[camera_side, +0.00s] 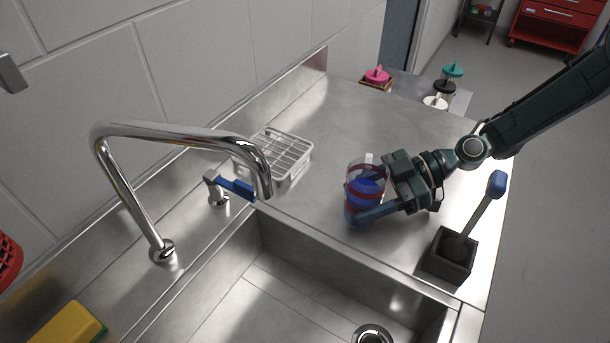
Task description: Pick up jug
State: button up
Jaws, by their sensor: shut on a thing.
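The jug (366,170) is a clear vessel with red bands and blue showing in its lower part. It stands about upright at the steel counter, just behind the sink's rear right edge. My gripper (368,196) reaches in from the right with its blue fingers around the jug and is shut on it. The fingers hide part of the jug's body. I cannot tell whether the jug's base touches the counter.
A steel sink (300,290) lies in front, with a tall curved faucet (180,133) at left. A wire rack (274,155) stands behind the faucet. A brush in a dark holder (447,262) stands to the right. The counter (385,125) behind the jug is clear.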

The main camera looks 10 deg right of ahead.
jog(key=shift+r, duration=0.15)
notch_tip(320, 180, up, 20)
dwell(0.8)
dwell(0.4)
jog(key=s+a+f, duration=0.3)
jog(key=s+a, duration=0.4)
jog(key=a, duration=0.1)
jog(key=shift+s+a+f, duration=0.1)
jog(key=shift+f, duration=0.1)
